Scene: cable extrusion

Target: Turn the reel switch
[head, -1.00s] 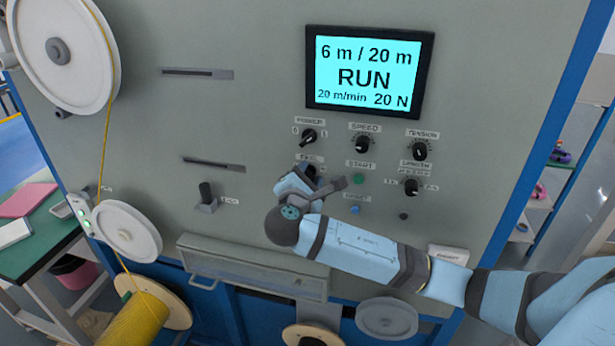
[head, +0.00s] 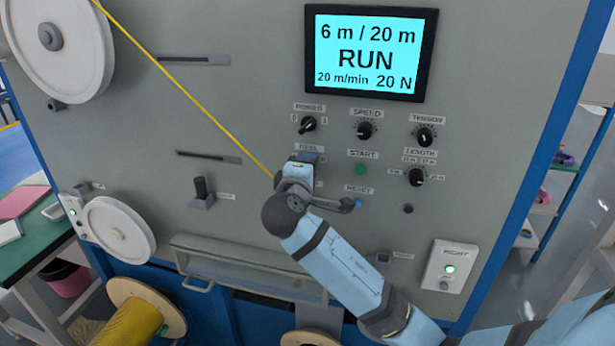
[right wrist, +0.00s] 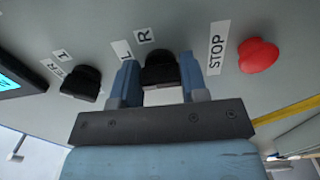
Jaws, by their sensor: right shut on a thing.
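The reel switch (right wrist: 158,68) is a black knob on the grey panel, marked L and R, in the right wrist view. The two blue fingers of my right gripper (right wrist: 159,80) are on either side of it and shut on it. In the head view my right gripper (head: 303,168) is at the panel under the power knob (head: 308,125). It hides most of the reel switch there, so I cannot tell which way the knob points. My left gripper is not in view.
A red stop button (right wrist: 258,55) is to the right in the right wrist view. A yellow cable (head: 190,95) crosses the panel diagonally to my right gripper. The speed knob (head: 364,131), green start button (head: 361,170) and blue reset button (head: 357,203) are near my gripper. The screen (head: 370,52) reads RUN.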

